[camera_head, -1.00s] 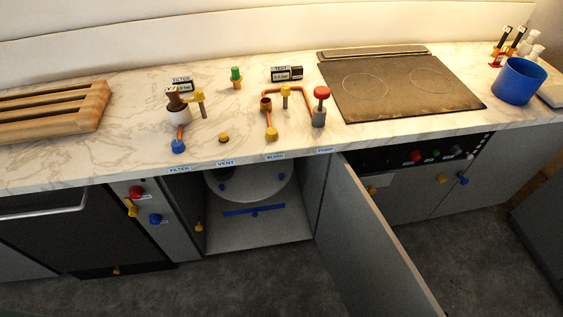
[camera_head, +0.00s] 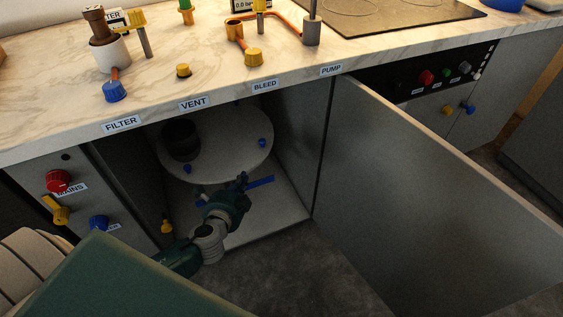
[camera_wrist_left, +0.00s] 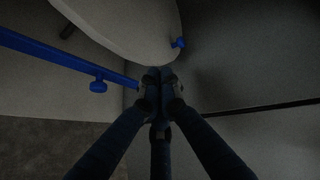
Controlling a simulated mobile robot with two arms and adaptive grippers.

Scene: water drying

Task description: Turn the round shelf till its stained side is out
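The round shelf (camera_head: 232,150) is a pale disc inside the open cabinet under the counter. A dark cylinder (camera_head: 181,140) stands on its left part. Blue knobs (camera_head: 262,142) sit at its rim. I cannot make out a stain on it. My left gripper (camera_head: 240,184) is at the cabinet mouth, just in front of the shelf's front edge. In the left wrist view its fingertips (camera_wrist_left: 159,75) are together, with nothing visible between them. The shelf edge (camera_wrist_left: 125,25) and a blue knob (camera_wrist_left: 178,43) lie close beyond them. My right gripper is not in view.
A blue bar (camera_head: 260,182) lies low in the cabinet, beside my left gripper; it also shows in the left wrist view (camera_wrist_left: 50,52). The open cabinet door (camera_head: 430,190) stands to the right. A yellow knob (camera_head: 166,226) is at the cabinet's left. The counter (camera_head: 210,75) hangs above.

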